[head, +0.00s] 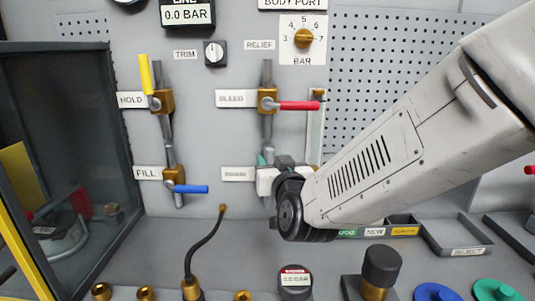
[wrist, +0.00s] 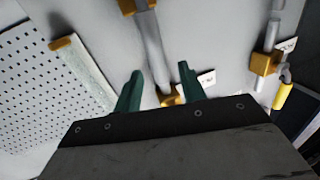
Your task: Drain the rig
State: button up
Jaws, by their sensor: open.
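My gripper (head: 265,158) is in front of the lower middle pipe, below the bleed valve (head: 267,100), and it hides whatever is behind it. Its green fingers are apart in the wrist view (wrist: 160,70), with nothing held between them. A brass fitting (wrist: 170,97) shows beyond them; I cannot tell its distance. The bleed valve's red lever (head: 299,105) points right. The hold valve's yellow lever (head: 145,75) stands upright. The fill valve's blue lever (head: 190,189) points right. A label (head: 238,174) beside my gripper is too blurred to read. The line display (head: 187,14) reads 0.0 BAR.
A relief knob (head: 303,38) and trim knob (head: 215,53) sit above. A glass-sided box (head: 70,130) stands at left. A bent hose (head: 205,245), a small gauge (head: 295,280) and a black-capped brass part (head: 381,268) stand in front. Trays (head: 465,235) lie at right.

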jog(key=x, duration=0.5)
jog(key=shift+w, duration=0.25)
grip_shut()
